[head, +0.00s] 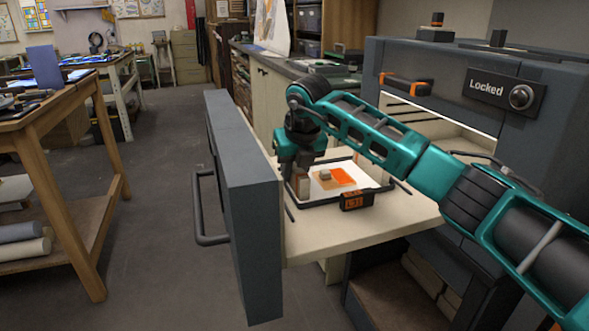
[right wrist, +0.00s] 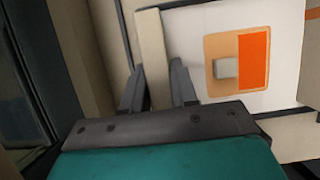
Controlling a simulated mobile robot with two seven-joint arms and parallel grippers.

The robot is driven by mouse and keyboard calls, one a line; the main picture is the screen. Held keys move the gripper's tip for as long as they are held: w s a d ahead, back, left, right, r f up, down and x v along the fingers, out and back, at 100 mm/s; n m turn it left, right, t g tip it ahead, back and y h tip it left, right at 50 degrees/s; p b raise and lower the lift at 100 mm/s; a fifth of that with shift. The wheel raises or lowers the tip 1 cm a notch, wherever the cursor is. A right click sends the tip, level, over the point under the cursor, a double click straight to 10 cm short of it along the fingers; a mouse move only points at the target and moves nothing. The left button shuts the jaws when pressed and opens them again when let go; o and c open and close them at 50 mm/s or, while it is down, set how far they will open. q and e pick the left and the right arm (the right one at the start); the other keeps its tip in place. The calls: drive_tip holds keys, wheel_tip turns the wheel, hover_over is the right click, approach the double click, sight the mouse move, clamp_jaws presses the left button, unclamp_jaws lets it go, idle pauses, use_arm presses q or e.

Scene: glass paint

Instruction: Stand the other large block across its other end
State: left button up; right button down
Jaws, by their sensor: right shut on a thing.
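My right gripper (head: 302,182) points down at the left end of the white sheet (head: 318,189) on the pulled-out shelf. It is shut on a long beige block (right wrist: 152,55), which lies between its fingers in the right wrist view and runs along the sheet's left edge. The head view shows only a little of this block (head: 303,189). On the sheet lies an orange glass piece (head: 345,177) with a small pale block (head: 325,174) on it; both also show in the right wrist view. I cannot clearly make out a second large block. My left gripper is not in view.
The thick grey drawer front (head: 245,200) with its handle stands left of the shelf (head: 375,232). A dark display with orange digits (head: 356,200) sits at the sheet's near edge. The grey kiln body (head: 480,70) bears a "Locked" panel. A wooden workbench (head: 75,95) stands at the left; open floor lies between.

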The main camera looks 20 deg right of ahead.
drive_tip(key=shift+s+f, duration=0.1)
drive_tip(key=shift+f, duration=0.45)
idle(0.4)
drive_tip(key=c, duration=0.8)
unclamp_jaws()
drive_tip(key=shift+a, duration=0.1)
wheel_tip(320, 180, up, 3)
drive_tip(key=shift+f+p, duration=0.15)
drive_tip(key=shift+p, duration=0.9)
drive_tip(key=shift+r+p, duration=1.55)
drive_tip(key=shift+r, duration=0.75)
drive_tip(key=shift+w, duration=0.2)
